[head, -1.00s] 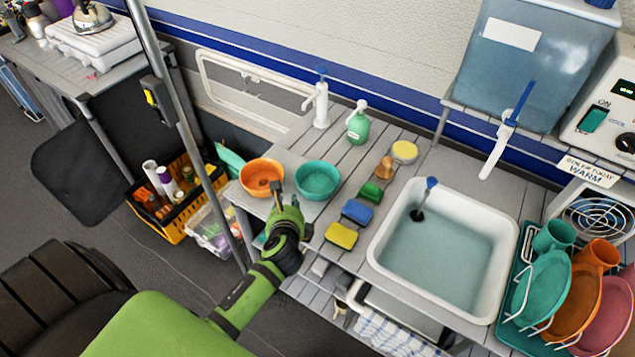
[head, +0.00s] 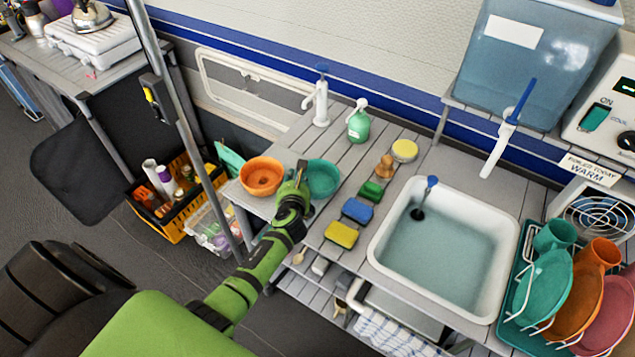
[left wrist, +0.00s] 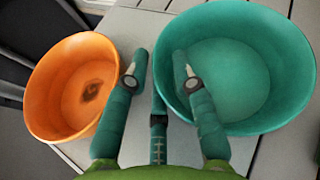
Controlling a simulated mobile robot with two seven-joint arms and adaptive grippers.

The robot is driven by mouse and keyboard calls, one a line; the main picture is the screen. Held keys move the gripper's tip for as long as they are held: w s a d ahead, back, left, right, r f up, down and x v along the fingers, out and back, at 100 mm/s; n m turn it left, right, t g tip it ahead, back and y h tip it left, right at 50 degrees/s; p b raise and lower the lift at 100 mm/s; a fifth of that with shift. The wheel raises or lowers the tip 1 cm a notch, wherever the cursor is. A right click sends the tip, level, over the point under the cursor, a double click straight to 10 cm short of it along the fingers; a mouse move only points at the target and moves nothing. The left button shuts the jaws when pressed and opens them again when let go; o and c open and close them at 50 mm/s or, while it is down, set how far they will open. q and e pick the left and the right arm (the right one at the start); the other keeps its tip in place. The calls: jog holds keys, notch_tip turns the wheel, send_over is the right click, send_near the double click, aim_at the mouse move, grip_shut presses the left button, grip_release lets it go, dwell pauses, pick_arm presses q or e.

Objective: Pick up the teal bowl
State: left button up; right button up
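The teal bowl (head: 322,178) stands upright on the grey slatted counter left of the sink, just right of an orange bowl (head: 262,176). My left gripper (head: 298,178) is at the teal bowl's left rim and hides part of it. In the left wrist view the left gripper (left wrist: 160,68) is open, pointing at the near left rim of the teal bowl (left wrist: 243,62). One finger overlaps the bowl's inside and the other is outside, in the gap towards the orange bowl (left wrist: 72,88). I cannot tell if either finger touches the bowl. My right gripper is not in view.
A green soap bottle (head: 358,124) and a white tap (head: 320,101) stand behind the bowls. A yellow crate (head: 172,232) is on the floor at left.

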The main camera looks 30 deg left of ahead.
pick_arm(q)
jog(key=shift+r, duration=0.1)
grip_shut()
